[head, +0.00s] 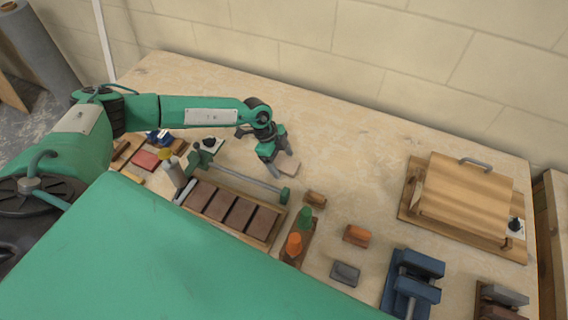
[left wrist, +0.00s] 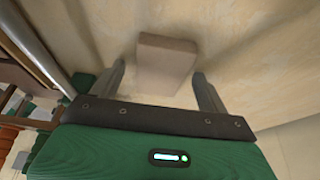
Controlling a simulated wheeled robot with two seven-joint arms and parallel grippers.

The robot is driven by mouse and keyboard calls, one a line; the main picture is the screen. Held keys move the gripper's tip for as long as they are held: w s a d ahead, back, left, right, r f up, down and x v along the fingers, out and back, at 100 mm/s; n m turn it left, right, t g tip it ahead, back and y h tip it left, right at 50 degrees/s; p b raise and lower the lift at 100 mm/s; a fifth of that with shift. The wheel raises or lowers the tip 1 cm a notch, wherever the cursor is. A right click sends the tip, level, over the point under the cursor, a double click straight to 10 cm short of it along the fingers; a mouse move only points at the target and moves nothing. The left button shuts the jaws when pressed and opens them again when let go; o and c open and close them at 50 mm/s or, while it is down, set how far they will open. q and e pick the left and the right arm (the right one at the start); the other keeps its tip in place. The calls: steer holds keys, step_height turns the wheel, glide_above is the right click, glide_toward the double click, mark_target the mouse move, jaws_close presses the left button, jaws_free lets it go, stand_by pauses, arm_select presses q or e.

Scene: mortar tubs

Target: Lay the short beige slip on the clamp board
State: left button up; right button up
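A short beige slip (head: 289,168) lies on the tabletop near the middle of the head view. My left gripper (head: 283,162) is right over it, and its fingers partly hide it. In the left wrist view the slip (left wrist: 165,64) shows between and beyond two spread fingers, with gaps at both sides. The left gripper (left wrist: 160,80) is open and empty. My right gripper is out of view.
Green and orange pieces (head: 294,243) stand on a small board. Small blocks (head: 356,235), a grey block (head: 345,273) and a blue holder (head: 413,280) lie front right. A lidded wooden board (head: 466,195) is at right. The back tabletop is clear.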

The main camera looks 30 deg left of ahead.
arm_select(q)
steer(key=c, duration=1.1)
steer(key=shift+c, duration=0.5)
steer(key=shift+r, duration=0.2)
